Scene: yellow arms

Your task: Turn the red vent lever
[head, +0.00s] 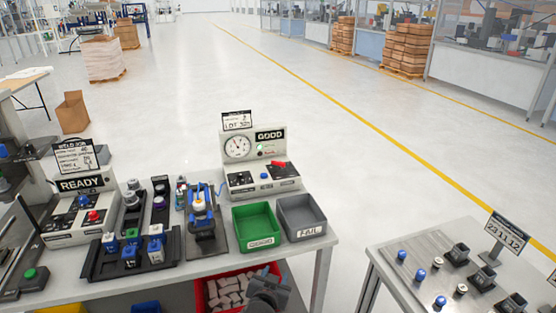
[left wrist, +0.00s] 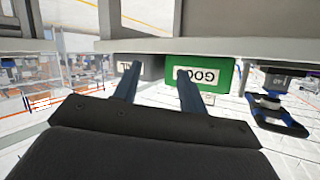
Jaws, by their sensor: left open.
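The red vent lever (head: 278,164) sits on the sloped top of the grey test station (head: 262,181), at its right side, in the head view. The station has a round gauge, a lit green lamp and a GOOD sign. My left gripper (head: 266,279) is dark and shows at the bottom of the head view, in front of the table edge and well apart from the lever. In the left wrist view its two fingers (left wrist: 156,88) are spread with nothing between them. The lever cannot be made out in the left wrist view. My right gripper is out of view.
A green bin (head: 254,243) and a grey FAIL bin (head: 302,233) stand in front of the station. A fixture with blue parts (head: 202,236) is left of them. A red crate (head: 207,297) sits below the tabletop. A second table (head: 393,289) stands at right.

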